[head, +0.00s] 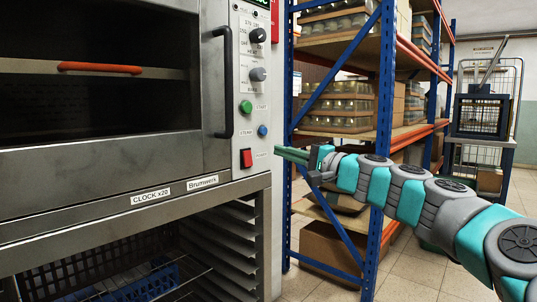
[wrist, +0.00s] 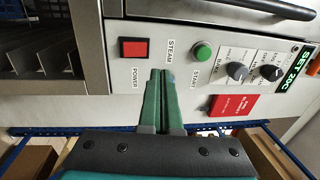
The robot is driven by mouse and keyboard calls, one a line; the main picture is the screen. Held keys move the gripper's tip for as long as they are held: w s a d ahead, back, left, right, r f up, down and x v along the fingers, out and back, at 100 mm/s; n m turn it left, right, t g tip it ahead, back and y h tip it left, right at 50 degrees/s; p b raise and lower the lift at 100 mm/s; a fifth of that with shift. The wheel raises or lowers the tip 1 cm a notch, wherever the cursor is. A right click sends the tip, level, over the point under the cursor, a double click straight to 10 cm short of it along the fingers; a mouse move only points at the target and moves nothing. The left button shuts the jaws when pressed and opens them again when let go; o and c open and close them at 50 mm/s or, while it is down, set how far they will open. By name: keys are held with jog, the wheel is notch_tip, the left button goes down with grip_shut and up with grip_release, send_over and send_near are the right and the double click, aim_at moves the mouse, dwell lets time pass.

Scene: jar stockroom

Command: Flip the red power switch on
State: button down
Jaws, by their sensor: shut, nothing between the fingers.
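The red power switch (head: 247,158) sits low on the oven's control panel, under the green and blue buttons. In the wrist view the red switch (wrist: 134,49) lies in a dark frame above the word POWER, to the left of my fingertips. My gripper (head: 279,153) reaches in from the right in the head view, its green fingers pointing at the panel. In the wrist view my gripper (wrist: 161,73) is shut and empty, with its tips near the STEAM label. I cannot tell whether the tips touch the panel. The switch's on or off position cannot be made out.
The green START button (wrist: 203,52) and two dark knobs (wrist: 237,71) are on the same panel. A vertical door handle (head: 225,82) stands out left of the panel. A blue-framed shelf (head: 384,90) with jars stands behind my arm. A trolley (head: 481,115) stands far right.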

jog(key=shift+s+d+r, duration=0.3)
jog(key=shift+s+d, duration=0.5)
jog(key=shift+d, duration=0.25)
jog(key=shift+s+d+r, duration=0.25)
jog(key=shift+s+d, duration=0.5)
jog(key=shift+d, duration=0.25)
